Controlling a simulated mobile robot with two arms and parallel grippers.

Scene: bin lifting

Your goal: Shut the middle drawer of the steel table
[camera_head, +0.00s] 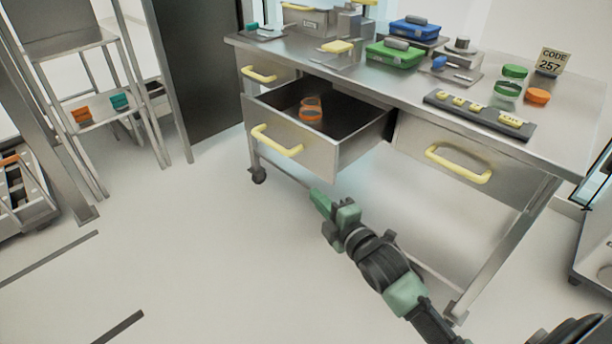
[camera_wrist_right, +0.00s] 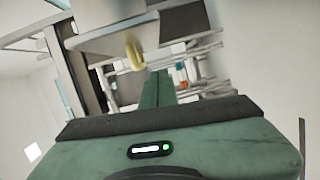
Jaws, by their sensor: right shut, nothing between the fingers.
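The steel table (camera_head: 400,85) stands at the upper right in the head view. Its middle drawer (camera_head: 335,155) is pulled out, with a yellow handle (camera_head: 272,142) on its front and an orange-rimmed jar (camera_head: 311,110) inside. My right gripper (camera_head: 322,197) is shut and empty. In the picture it lies below the drawer's front right part, apart from the handle. In the right wrist view the green fingers (camera_wrist_right: 157,88) point forward, and a yellow handle (camera_wrist_right: 134,54) shows above and left of them. My left gripper is out of view.
The left drawer (camera_head: 258,75) and right drawer (camera_head: 450,165) look shut. The tabletop carries a green box (camera_head: 396,55), a blue box (camera_head: 414,30), jars and a "CODE 257" sign (camera_head: 551,62). A shelf rack (camera_head: 90,100) stands at the left. The floor before the drawer is clear.

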